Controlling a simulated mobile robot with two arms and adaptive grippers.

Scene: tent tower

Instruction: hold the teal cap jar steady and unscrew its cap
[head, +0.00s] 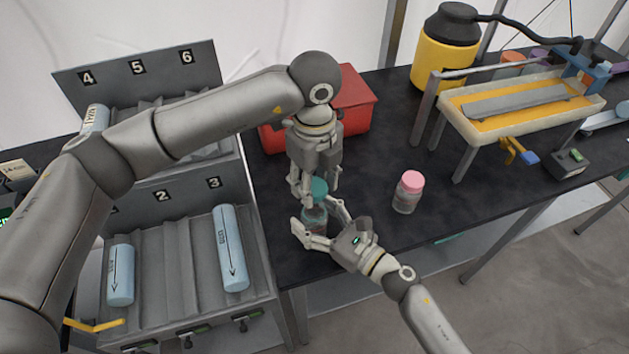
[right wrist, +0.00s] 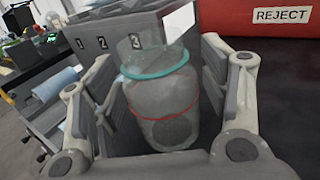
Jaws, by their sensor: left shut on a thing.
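The jar (head: 315,214) is clear glass and stands upright near the front edge of the dark table. Its teal cap (head: 319,187) is at its top, and my left gripper (head: 316,190) reaches down from above, shut on it. My right gripper (head: 319,222) comes in from the lower right, its fingers on either side of the jar body. In the right wrist view the jar (right wrist: 165,105) fills the space between the fingers, with a teal ring near its top and a red ring lower down. I cannot tell whether the cap is seated.
A pink-capped jar (head: 408,194) stands to the right, apart. A red bin (head: 351,101), labelled REJECT in the right wrist view (right wrist: 280,17), is behind my left gripper. A numbered grey rack (head: 187,253) with blue cylinders is at left. Free table lies around the pink-capped jar.

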